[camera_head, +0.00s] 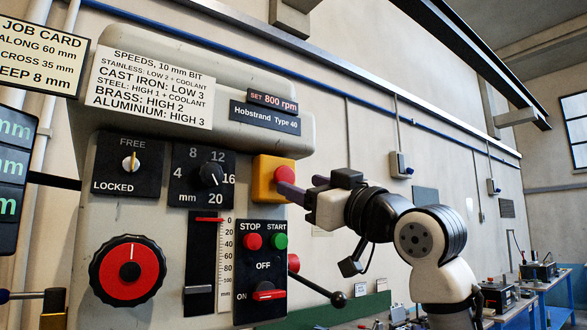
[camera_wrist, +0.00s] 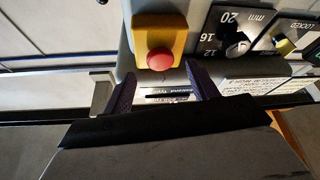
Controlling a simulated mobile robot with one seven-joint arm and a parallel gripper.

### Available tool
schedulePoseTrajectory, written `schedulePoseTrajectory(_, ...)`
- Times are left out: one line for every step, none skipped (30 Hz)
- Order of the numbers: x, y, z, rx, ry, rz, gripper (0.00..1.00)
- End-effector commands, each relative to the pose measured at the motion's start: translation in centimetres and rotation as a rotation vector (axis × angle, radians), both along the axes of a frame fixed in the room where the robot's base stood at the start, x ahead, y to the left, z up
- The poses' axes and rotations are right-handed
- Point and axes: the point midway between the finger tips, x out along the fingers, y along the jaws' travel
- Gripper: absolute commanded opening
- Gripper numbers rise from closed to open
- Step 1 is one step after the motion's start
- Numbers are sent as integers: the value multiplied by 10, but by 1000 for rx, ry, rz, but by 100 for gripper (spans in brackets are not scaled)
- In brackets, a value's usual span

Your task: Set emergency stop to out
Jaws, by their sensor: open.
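The emergency stop is a red mushroom button (camera_head: 284,174) on a yellow box (camera_head: 262,187) on the front of the grey drill machine. In the wrist view the red button (camera_wrist: 160,59) sits on its yellow box (camera_wrist: 148,30), ahead of and between my open fingers. My gripper (camera_head: 296,189) is at the button's right and slightly below it in the head view; a finger overlaps its lower edge. In the wrist view my gripper (camera_wrist: 160,72) is open and empty. I cannot tell whether the fingers touch the button, nor whether it is in or out.
Below the yellow box is a panel with a red stop button (camera_head: 252,241), a green start button (camera_head: 280,241) and a red switch (camera_head: 268,294). A black-knobbed lever (camera_head: 337,299) projects below my arm.

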Motion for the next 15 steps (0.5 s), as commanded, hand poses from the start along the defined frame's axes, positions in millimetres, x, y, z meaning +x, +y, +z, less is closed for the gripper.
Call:
schedulePoseTrajectory(6, 6, 7, -2, 1, 1, 59)
schedulePoseTrajectory(9, 9, 9, -1, 1, 1, 59)
schedulePoseTrajectory(13, 12, 11, -1, 1, 1, 59)
schedulePoseTrajectory(16, 15, 11, -1, 1, 1, 59)
schedulePoseTrajectory(18, 17, 12, -2, 2, 0, 59)
schedulePoseTrajectory(21, 19, 13, -1, 1, 1, 59)
schedulePoseTrajectory(22, 20, 14, 0, 0, 0, 59)
schedulePoseTrajectory(24, 21, 14, 0, 0, 0, 59)
schedulePoseTrajectory(25, 23, 14, 0, 0, 0, 59)
schedulePoseTrajectory(26, 23, 14, 0, 0, 0, 59)
schedulePoseTrajectory(26, 24, 14, -1, 1, 0, 59)
schedulePoseTrajectory(27, 24, 14, -1, 0, -1, 59)
schedulePoseTrajectory(27, 25, 14, -1, 0, -1, 59)
schedulePoseTrajectory(27, 25, 14, -1, 0, -1, 59)
schedulePoseTrajectory(27, 25, 14, -1, -1, 0, 59)
